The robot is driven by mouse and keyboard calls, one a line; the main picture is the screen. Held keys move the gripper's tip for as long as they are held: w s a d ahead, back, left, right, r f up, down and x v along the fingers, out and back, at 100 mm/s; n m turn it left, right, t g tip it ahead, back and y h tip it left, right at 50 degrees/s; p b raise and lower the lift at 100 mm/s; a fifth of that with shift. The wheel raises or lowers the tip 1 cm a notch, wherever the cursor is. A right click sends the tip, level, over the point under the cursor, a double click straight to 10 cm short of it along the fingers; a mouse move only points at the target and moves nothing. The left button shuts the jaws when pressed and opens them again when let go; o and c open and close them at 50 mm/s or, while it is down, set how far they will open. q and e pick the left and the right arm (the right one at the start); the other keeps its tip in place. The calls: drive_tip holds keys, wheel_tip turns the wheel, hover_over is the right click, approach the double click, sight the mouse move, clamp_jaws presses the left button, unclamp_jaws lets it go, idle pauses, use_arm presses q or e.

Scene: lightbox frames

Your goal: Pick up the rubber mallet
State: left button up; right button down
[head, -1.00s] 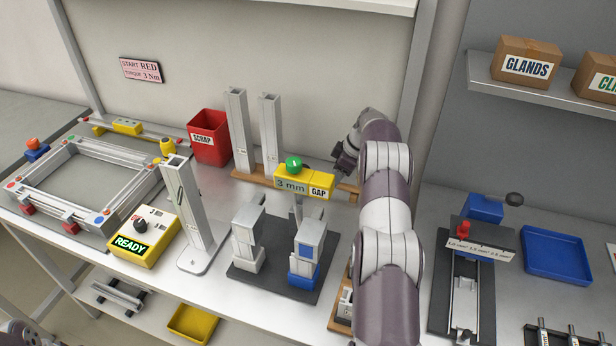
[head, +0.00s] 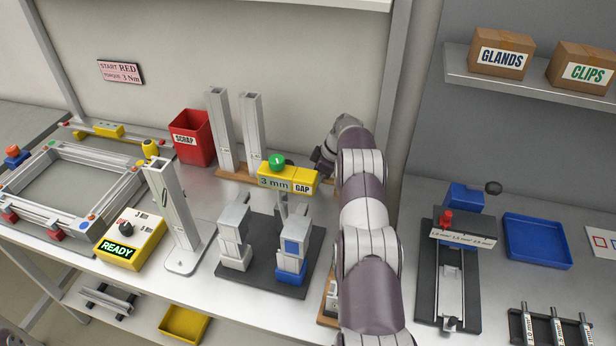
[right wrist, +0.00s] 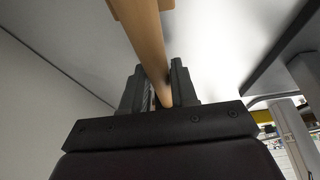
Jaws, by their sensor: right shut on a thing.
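My right gripper (right wrist: 160,92) is shut on a round wooden handle (right wrist: 150,45), which runs up and away between its fingers in the right wrist view. I take this as the rubber mallet's handle; no rubber head shows in either view. A wider wooden piece (right wrist: 122,10) shows at the top edge; I cannot tell whether it is part of the mallet. In the head view my right gripper (head: 323,163) is at the back of the bench, right of the 3 mm gap gauge, and the handle is hidden there. My left gripper is out of view.
The yellow gap gauge (head: 288,180) and two upright profiles (head: 253,135) stand left of my right gripper. A grey post (head: 398,95) rises to its right. In front are a dark fixture plate (head: 262,270), and a blue tray (head: 536,240) lies further right.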

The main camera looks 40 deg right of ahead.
drive_tip(key=v, duration=0.3)
drive_tip(key=b+v, duration=0.1)
drive_tip(key=shift+w+a+r, duration=0.25)
drive_tip(key=shift+a+r, duration=0.1)
drive_tip(key=shift+a, duration=0.05)
drive_tip(key=s+r+b, duration=0.1)
drive_tip(key=s+r, duration=0.5)
drive_tip(key=s, duration=0.5)
drive_tip(key=shift+d+r+b, duration=0.25)
drive_tip(key=shift+d+b, duration=0.1)
drive_tip(key=shift+d, duration=0.05)
